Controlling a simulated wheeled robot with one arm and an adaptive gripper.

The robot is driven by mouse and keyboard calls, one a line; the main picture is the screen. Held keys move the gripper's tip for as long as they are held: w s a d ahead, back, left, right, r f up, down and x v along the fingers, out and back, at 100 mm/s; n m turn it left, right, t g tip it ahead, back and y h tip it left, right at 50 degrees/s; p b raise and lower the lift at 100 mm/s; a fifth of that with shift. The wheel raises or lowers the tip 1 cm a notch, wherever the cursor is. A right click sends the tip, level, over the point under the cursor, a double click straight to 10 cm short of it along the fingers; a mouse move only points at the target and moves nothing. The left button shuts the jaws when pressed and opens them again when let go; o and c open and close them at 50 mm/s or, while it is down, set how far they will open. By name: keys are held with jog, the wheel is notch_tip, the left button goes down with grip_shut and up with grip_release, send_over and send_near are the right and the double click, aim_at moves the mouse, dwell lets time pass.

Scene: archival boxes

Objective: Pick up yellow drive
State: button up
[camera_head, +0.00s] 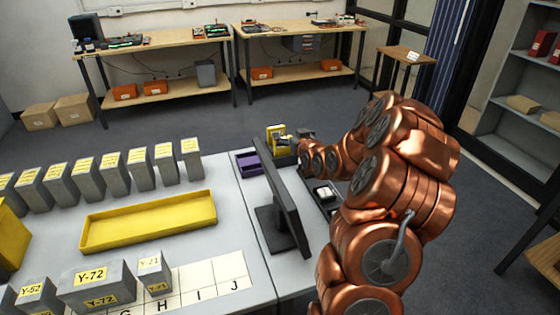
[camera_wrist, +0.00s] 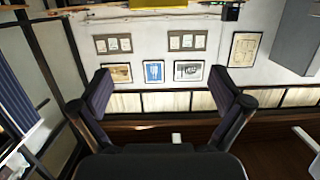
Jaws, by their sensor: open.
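A small yellow object (camera_head: 277,132), possibly the yellow drive, shows at the far end of the desk, just left of my gripper (camera_head: 304,136). It is too small for me to make out its exact shape. My copper arm reaches over the right side of the desk, and the gripper end is small and partly hidden by the arm. In the wrist view my gripper (camera_wrist: 162,92) is open, its two dark pads wide apart with nothing between them. No drive shows between the pads.
A black monitor (camera_head: 284,205) stands in front of the arm. A purple tray (camera_head: 247,163) lies near the yellow object. A yellow tray (camera_head: 150,221) and several grey labelled boxes (camera_head: 95,287) fill the left table. The wrist view faces framed pictures (camera_wrist: 154,71) on a wall.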

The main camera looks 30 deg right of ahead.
jog(key=b, duration=0.6)
send_near(283, 150)
jog(key=w+r, duration=0.1)
jog(key=w, duration=0.2)
jog(key=shift+d+r+p+x, duration=0.2)
jog(key=shift+p+x, duration=0.15)
jog(key=shift+x, duration=0.8)
jog(key=shift+d+r+p+x, duration=0.15)
jog(key=shift+p+x, duration=0.2)
jog(key=shift+x, duration=0.8)
jog(key=shift+d+r+p+x, duration=0.2)
jog(key=shift+p+x, duration=0.15)
jog(key=shift+x, duration=0.8)
jog(key=shift+w+f, duration=0.3)
jog(key=shift+w, duration=0.05)
jog(key=shift+d, duration=0.1)
jog(key=c, duration=1.3)
